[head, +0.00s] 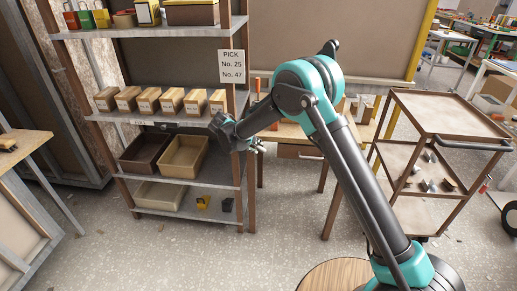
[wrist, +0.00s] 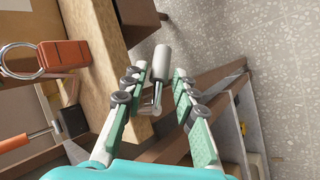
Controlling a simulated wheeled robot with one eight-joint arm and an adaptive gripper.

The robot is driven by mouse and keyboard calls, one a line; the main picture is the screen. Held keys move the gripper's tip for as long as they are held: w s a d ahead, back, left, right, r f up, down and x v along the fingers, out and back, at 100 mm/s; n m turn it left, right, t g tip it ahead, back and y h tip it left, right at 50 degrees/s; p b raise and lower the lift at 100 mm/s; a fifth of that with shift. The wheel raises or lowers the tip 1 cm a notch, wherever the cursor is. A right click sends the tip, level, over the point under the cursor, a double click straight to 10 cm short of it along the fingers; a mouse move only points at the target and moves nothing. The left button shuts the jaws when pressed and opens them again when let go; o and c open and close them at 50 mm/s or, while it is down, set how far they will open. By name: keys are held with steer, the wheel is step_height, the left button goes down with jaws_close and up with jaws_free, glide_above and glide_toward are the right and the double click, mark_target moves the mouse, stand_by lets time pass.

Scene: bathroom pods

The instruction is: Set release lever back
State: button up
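The release lever appears to be the grey cylindrical handle (wrist: 161,62) on a thin metal rod in the wrist view. It stands out beside the edge of a wooden bench (wrist: 92,50). My gripper (wrist: 158,76) is open, with one finger on each side of the lever. Gaps show between the handle and both fingers, so it is not gripped. The rod's lower end and its mount are partly hidden between the fingers. In the head view my gripper (head: 256,147) is at the bench's left end, by the shelf rack; the lever cannot be made out there.
The shelf rack (head: 190,118) with boxes and bins stands close to my gripper's left. A reddish-brown block with a metal ring (wrist: 65,55) and an orange-handled tool (wrist: 30,140) lie on the bench. A cart (head: 455,118) stands at right. Floor (head: 180,262) in front is mostly clear.

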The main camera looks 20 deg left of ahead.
steer(key=shift+x, duration=1.4)
jaws_close()
